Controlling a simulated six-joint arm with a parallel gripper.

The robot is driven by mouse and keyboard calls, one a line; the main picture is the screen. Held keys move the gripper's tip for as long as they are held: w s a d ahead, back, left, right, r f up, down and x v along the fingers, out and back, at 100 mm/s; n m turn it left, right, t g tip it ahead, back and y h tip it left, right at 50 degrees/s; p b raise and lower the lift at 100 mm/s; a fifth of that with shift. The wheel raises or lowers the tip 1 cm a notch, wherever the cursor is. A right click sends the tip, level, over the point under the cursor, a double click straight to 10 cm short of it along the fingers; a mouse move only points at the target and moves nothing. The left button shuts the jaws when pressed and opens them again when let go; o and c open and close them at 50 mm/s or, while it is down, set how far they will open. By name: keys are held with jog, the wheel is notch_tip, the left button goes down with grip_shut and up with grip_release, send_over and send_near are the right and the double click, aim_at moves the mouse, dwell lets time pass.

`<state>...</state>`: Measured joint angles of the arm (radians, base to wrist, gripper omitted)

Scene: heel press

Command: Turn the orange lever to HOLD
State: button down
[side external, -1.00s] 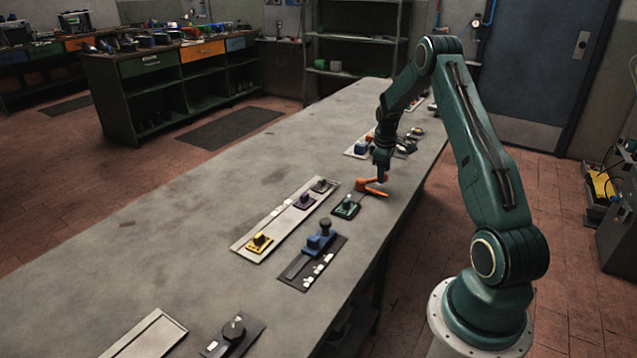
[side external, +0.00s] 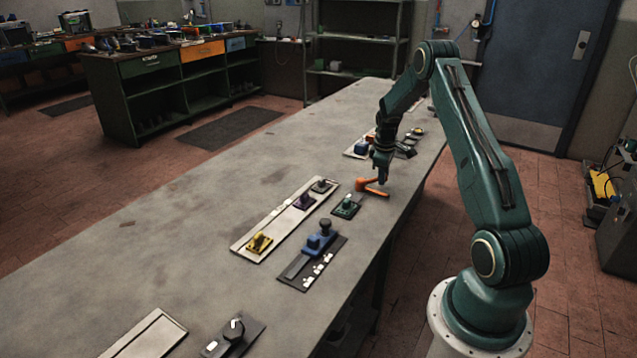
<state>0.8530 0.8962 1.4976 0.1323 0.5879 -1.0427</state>
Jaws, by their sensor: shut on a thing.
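The fingers are small and dark here, so the exact grip is hard to make out. No HOLD marking can be read in this view.
More devices (side external: 362,147) stand behind my gripper. The bench's left side (side external: 180,230) is clear.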

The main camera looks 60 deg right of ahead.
aim_at(381, 193)
jog(key=shift+s+a+m+g, duration=0.2)
jog(key=shift+a+m, duration=0.3)
jog(key=shift+m, duration=0.4)
jog(key=shift+s+a+m+g, duration=0.1)
jog(key=shift+s+a+m, duration=0.15)
jog(key=shift+a+m, duration=0.45)
jog(key=a+m, duration=0.1)
jog(key=m, duration=0.1)
jog(key=a+m, duration=0.1)
jog(key=m, duration=0.2)
jog(key=shift+s+a+g, duration=0.2)
jog(key=shift+g, duration=0.2)
jog(key=m, duration=0.1)
jog(key=a+m, duration=0.2)
jog(key=shift+w+m+g+y, duration=0.25)
jog(key=shift+m+g+y, duration=0.05)
jog(key=shift+y, duration=0.1)
jog(key=shift+w+a+m+y, duration=0.2)
jog(key=shift+w+a+m, duration=0.25)
jog(key=shift+m, duration=0.65)
jog(key=shift+w+a+m+y, duration=0.2)
jog(key=shift+a+m, duration=0.45)
jog(key=shift+m, duration=0.45)
jog(key=c, duration=1.1)
grip_release()
jog(key=shift+a, duration=0.1)
